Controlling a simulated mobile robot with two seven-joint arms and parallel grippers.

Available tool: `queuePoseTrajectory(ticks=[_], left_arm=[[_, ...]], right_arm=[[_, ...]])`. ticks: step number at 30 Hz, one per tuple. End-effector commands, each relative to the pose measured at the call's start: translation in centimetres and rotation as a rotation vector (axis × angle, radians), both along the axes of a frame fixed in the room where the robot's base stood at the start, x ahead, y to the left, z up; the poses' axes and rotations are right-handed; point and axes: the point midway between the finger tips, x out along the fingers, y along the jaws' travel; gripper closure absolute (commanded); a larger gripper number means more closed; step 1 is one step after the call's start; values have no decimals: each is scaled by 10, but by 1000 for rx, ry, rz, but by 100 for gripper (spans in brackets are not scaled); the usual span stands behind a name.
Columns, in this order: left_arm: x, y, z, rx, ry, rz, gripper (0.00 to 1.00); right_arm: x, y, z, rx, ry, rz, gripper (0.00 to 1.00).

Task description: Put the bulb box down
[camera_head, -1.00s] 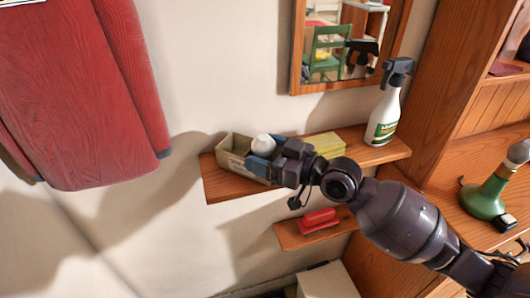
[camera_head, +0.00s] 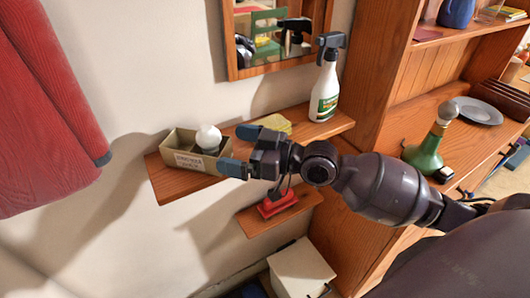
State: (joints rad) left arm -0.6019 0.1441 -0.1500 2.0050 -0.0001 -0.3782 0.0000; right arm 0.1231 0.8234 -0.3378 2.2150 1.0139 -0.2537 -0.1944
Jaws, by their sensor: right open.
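The bulb box (camera_head: 184,159) is an open tan carton with a printed label on its front. It sits upright at the left end of the wooden wall shelf (camera_head: 169,188). A white round bulb (camera_head: 209,138) stands up inside it. My right gripper (camera_head: 240,150) is just right of the box with its two blue-tipped fingers spread apart and nothing between them. The lower fingertip is close to the box's right side; I cannot tell whether they touch. My left gripper is not in view.
A yellow sponge (camera_head: 269,125) and a white spray bottle (camera_head: 325,92) stand farther right on the shelf, below a mirror (camera_head: 270,68). A red object (camera_head: 277,204) lies on a small lower shelf. A red garment (camera_head: 40,110) hangs at left. A wooden cabinet (camera_head: 375,75) bounds the right.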

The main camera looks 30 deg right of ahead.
Motion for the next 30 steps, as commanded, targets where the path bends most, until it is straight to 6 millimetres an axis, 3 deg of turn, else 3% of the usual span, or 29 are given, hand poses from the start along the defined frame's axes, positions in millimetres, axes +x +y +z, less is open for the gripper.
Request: queuePoseTrajectory(ticks=[13,30], left_arm=[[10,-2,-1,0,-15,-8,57],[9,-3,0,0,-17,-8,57]], right_arm=[[-37,-37,-1,-3,1,-1,0],[-45,-44,1,1,0,1,0]])
